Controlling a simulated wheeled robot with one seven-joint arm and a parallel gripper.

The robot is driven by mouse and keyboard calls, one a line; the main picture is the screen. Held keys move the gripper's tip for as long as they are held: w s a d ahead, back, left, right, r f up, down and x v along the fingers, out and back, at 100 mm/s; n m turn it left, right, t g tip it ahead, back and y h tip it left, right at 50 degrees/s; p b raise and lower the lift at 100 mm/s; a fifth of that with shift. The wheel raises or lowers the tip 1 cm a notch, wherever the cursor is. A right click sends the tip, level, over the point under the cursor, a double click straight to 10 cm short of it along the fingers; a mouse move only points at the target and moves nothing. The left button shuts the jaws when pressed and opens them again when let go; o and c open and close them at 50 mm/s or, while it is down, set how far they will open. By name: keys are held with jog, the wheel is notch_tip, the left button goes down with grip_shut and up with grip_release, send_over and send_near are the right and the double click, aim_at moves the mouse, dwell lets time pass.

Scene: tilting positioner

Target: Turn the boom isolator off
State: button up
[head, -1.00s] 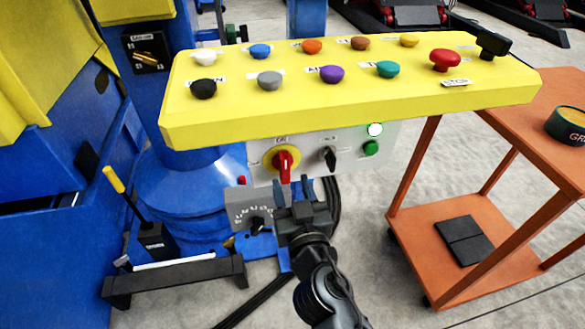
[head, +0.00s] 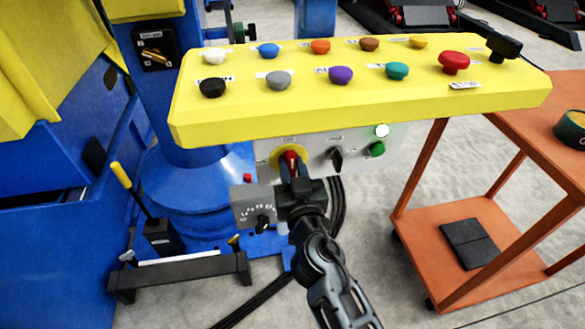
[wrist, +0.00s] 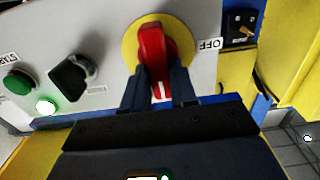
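A red rotary handle (head: 290,160) sits on a yellow disc on the grey front panel under the yellow console. In the wrist view the handle (wrist: 151,55) points towards my gripper, its white mark between my fingers. An OFF label (wrist: 209,44) is to the right of the yellow disc there. My gripper (head: 293,170) is at the handle, one finger on each side; the wrist view shows both fingers (wrist: 160,80) close against it, apparently shut on it. The fingers partly hide the handle. The label above the disc is too small to read.
Beside the handle are a black selector (head: 336,158), a green button (head: 377,149) and a lit lamp (head: 382,131). The console (head: 350,110) with coloured buttons overhangs the panel. A grey box (head: 253,205) is below left. An orange cart (head: 470,235) stands right.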

grip_shut()
jog(key=shift+n, duration=0.3)
jog(key=n, duration=0.1)
jog(key=n+b, duration=0.1)
jog(key=n, duration=0.1)
jog(key=shift+a+n, duration=0.2)
jog(key=shift+n, duration=0.1)
jog(key=n, duration=0.9)
jog(key=a+n, duration=0.1)
jog(key=n, duration=0.3)
jog(key=shift+s+f+n+b, duration=0.15)
jog(key=shift+f+n+b, duration=0.15)
jog(key=shift+f+b, duration=0.1)
